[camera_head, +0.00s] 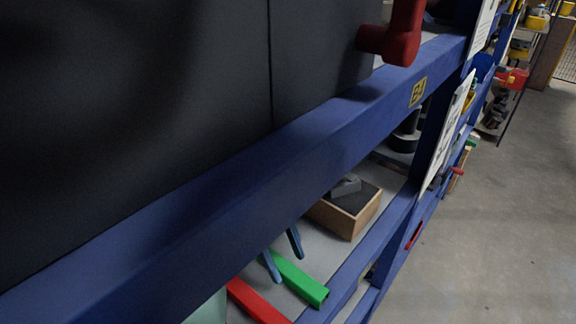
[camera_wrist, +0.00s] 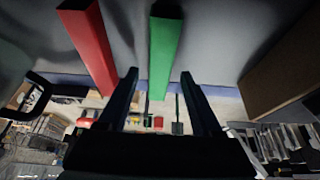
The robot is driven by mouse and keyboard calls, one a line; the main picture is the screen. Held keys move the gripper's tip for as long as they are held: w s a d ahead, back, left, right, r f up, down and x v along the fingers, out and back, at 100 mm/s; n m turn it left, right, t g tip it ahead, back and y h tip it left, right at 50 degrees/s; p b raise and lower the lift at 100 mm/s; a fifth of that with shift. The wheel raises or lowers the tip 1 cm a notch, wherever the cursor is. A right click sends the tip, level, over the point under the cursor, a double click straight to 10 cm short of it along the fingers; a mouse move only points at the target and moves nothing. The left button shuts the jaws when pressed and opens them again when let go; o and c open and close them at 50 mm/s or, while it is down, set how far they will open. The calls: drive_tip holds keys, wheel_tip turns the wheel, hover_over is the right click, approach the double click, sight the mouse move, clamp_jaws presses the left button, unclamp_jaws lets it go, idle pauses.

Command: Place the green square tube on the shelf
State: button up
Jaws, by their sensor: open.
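The green square tube (camera_head: 302,280) lies on a grey shelf board (camera_head: 318,262) behind a blue beam, its near end facing the front edge. It also shows in the wrist view (camera_wrist: 163,50), between my two fingers in the picture. My gripper (camera_head: 283,254) is open, its two blue-looking fingers hanging beside and partly in front of the tube's far part. In the wrist view my gripper (camera_wrist: 160,75) has nothing clamped. I cannot tell whether a finger touches the tube. The tube's far end is hidden in the head view.
A red square tube (camera_head: 258,303) lies to the left of the green one. A wooden box (camera_head: 347,222) with a grey object stands to the right, behind it. A thick blue beam (camera_head: 330,150) crosses above. The aisle floor (camera_head: 480,240) at right is clear.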

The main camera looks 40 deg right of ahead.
drive_tip(key=shift+v, duration=2.8)
drive_tip(key=shift+f, duration=0.1)
